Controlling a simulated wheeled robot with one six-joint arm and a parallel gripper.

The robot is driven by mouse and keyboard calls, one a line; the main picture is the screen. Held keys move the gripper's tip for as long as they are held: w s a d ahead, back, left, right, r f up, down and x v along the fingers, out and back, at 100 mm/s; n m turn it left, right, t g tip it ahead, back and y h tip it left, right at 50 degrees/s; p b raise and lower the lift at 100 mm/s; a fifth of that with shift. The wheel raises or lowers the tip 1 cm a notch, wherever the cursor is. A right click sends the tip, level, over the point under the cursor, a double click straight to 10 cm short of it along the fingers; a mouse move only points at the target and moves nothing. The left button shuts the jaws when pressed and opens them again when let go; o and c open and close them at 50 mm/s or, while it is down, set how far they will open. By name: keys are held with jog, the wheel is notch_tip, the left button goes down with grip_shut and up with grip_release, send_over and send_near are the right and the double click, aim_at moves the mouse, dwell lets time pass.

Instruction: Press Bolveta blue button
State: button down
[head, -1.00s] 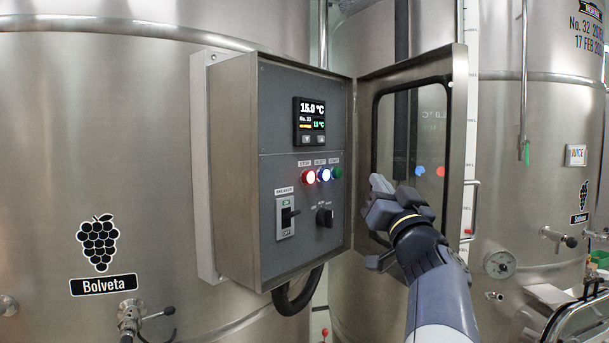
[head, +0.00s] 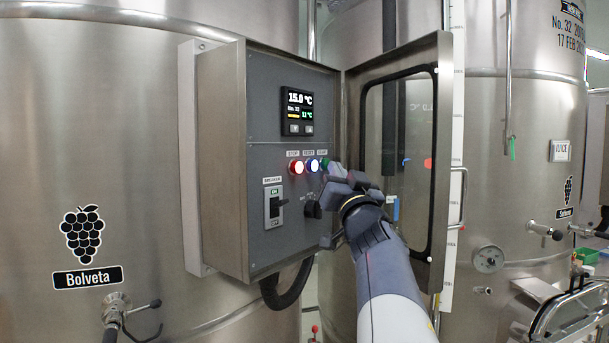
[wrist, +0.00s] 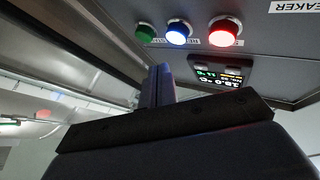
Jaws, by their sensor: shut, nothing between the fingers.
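The blue button (head: 313,165) is lit on the grey control panel beside the vat labelled Bolveta, between a lit red button (head: 296,167) and a green button (head: 325,164). The wrist view shows the panel upside down, with the blue button (wrist: 178,33) between the green (wrist: 145,33) and red (wrist: 223,31) ones. My gripper (head: 333,172) is shut and empty, just right of and slightly below the blue button in the head view, close to the green one. In the wrist view its fingertips (wrist: 160,72) show below the buttons, apart from the blue one.
The cabinet door (head: 440,160) with its window stands open right of my arm. A temperature display (head: 297,111) is above the buttons; a breaker switch (head: 274,203) and a black rotary knob (head: 311,209) are below. The Bolveta label (head: 88,277) is on the left vat.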

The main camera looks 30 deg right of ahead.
jog(key=shift+w+a, duration=0.3)
jog(key=shift+w, duration=0.65)
jog(key=shift+w+a, duration=0.1)
jog(key=shift+w, duration=0.1)
dwell(1.3)
jog(key=shift+w, duration=0.2)
jog(key=shift+w+a+r, duration=0.1)
jog(key=shift+w+a, duration=0.1)
jog(key=shift+w, duration=0.2)
dwell(0.6)
jog(key=shift+s+d, duration=0.1)
jog(key=shift+s, duration=0.1)
jog(key=shift+s+d, duration=0.15)
jog(key=shift+s, duration=0.4)
jog(key=shift+s+p, duration=0.1)
jog(key=shift+p, duration=0.25)
